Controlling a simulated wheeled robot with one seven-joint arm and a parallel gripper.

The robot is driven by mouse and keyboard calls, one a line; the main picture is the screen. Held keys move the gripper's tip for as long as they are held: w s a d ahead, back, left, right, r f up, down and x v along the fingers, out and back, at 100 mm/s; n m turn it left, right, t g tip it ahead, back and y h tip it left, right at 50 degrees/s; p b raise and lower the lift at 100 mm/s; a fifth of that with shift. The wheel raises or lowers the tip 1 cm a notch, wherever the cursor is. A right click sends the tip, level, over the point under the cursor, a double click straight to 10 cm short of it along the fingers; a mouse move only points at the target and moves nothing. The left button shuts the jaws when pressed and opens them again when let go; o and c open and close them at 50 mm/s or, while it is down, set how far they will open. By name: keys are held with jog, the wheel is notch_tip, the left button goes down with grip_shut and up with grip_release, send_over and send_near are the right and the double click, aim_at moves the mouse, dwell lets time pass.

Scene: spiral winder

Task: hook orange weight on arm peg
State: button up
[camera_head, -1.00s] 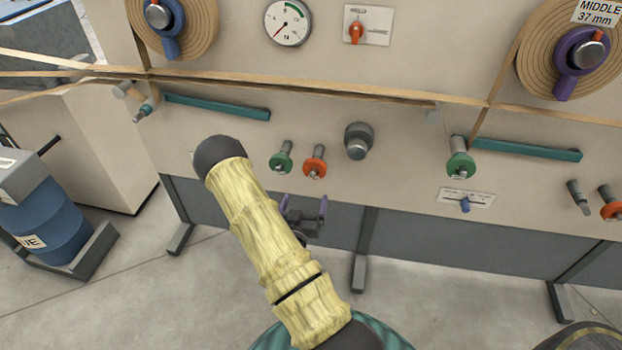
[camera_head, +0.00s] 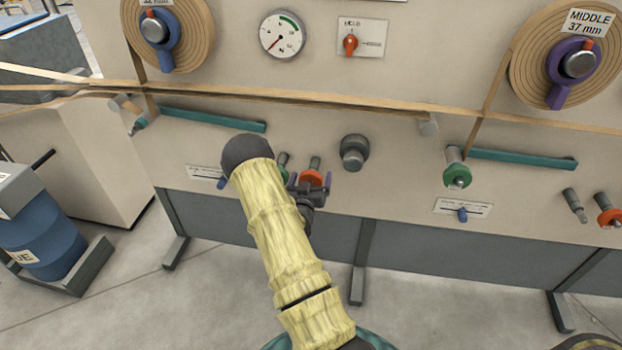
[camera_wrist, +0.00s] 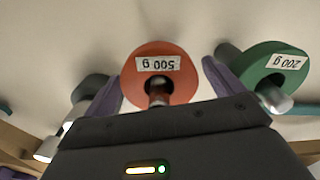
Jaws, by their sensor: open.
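In the head view an orange weight (camera_head: 312,176) hangs on a peg on the panel, right of a green weight (camera_head: 283,170). In the wrist view the orange weight (camera_wrist: 132,82) shows an upside-down "500 g" label, with its peg through the centre hole. My gripper (camera_head: 309,184) is open, with its purple fingers on either side of the orange weight; contact cannot be told. The left teal arm (camera_head: 213,119) has a greenish peg (camera_head: 139,124) at its left end. The right teal arm (camera_head: 522,160) has a peg with a green weight (camera_head: 457,176) near its left end.
In the wrist view a green "200 g" weight (camera_wrist: 262,64) is close beside the right finger. Brown strips (camera_head: 300,98) cross above. Another orange weight (camera_head: 609,215) hangs at far right beside a bare peg (camera_head: 574,205).

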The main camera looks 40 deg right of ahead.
jog(key=shift+w+d, duration=0.25)
jog(key=c, duration=1.8)
jog(key=shift+s+a, duration=0.1)
